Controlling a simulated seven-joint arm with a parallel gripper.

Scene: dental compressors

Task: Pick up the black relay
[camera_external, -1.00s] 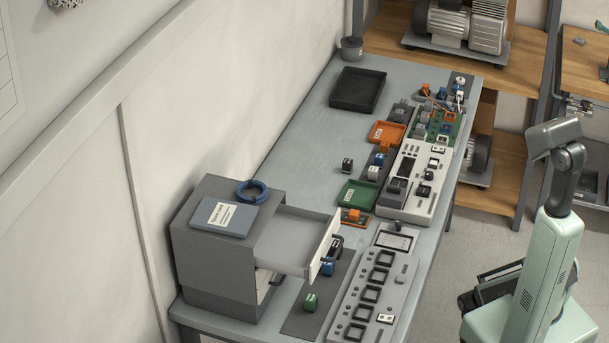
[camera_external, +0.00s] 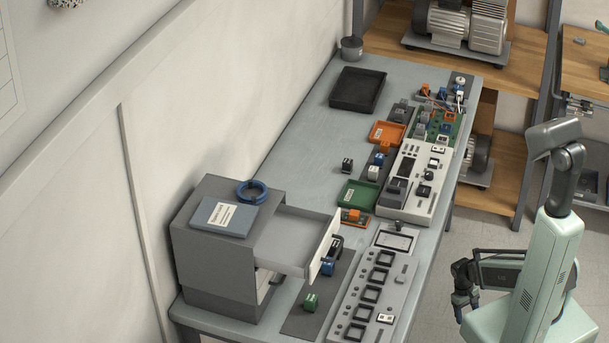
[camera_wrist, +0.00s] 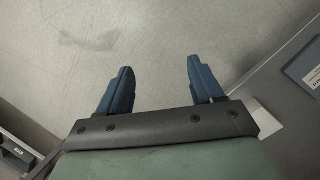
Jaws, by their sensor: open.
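My gripper (camera_external: 466,308) hangs over the floor to the right of the bench, well away from both. In the wrist view its two blue fingers (camera_wrist: 158,88) are spread apart with nothing between them. The relay cannot be made out in the wrist view.
A grey cabinet (camera_external: 212,255) with an open drawer (camera_external: 297,240) stands at the bench's near end. A green tray (camera_external: 358,195), an orange tray (camera_external: 387,132) and a black tray (camera_external: 357,90) lie farther back. Panels line the right edge. The bench's left middle is clear.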

